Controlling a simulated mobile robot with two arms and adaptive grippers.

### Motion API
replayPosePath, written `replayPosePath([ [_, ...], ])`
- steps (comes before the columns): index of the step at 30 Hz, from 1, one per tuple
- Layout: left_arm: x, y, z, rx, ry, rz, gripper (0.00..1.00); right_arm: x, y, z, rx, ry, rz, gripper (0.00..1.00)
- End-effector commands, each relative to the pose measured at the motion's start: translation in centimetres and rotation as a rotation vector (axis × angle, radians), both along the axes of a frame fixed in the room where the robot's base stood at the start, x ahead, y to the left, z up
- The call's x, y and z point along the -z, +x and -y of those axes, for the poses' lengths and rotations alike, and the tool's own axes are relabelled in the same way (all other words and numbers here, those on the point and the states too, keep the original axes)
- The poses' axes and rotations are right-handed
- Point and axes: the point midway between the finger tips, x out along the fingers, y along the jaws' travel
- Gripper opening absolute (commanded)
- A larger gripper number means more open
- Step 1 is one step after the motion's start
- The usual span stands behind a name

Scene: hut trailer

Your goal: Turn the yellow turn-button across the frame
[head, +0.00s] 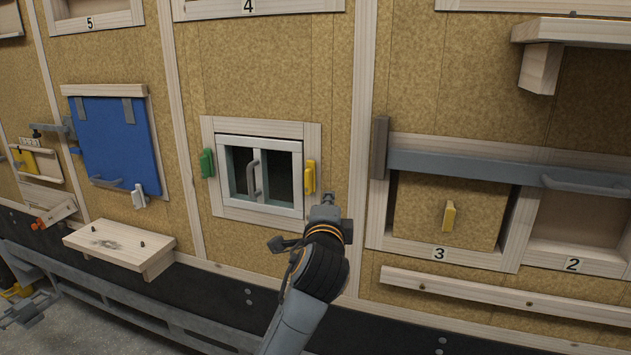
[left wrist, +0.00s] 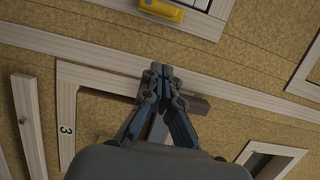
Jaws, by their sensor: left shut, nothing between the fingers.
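The yellow turn-button (head: 310,177) stands upright on the right side of the pale wooden frame (head: 312,137) around a small two-pane window (head: 260,172). It also shows at the top edge of the left wrist view (left wrist: 160,10), partly cut off. My left gripper (head: 328,201) is shut and empty, just below and right of the turn-button and apart from it. In the left wrist view its fingertips (left wrist: 161,70) meet over the wall. My right gripper is not in view.
A green turn-button (head: 207,163) sits on the frame's left side. A grey bar (head: 450,168) and a yellow handle (head: 449,216) are to the right. A wooden shelf (head: 118,240) juts out at lower left. The wall around the frame is clear.

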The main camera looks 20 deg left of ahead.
Motion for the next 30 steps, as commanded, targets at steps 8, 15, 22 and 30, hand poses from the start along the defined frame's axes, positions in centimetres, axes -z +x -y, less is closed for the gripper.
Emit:
replayPosePath([
  [8,-0.3,2.9,-0.7,-0.002,0.001,-0.002,0.0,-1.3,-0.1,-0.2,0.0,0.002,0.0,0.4],
  [15,-0.3,7.1,-1.5,-0.001,0.0,-0.002,0.0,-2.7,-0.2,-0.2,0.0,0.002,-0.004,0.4],
  [22,-0.4,9.9,-3.0,-0.003,0.001,-0.002,0.0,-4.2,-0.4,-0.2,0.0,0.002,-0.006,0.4],
  [30,-0.1,9.9,-5.8,0.0,0.0,-0.001,0.0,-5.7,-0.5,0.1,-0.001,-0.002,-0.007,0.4],
])
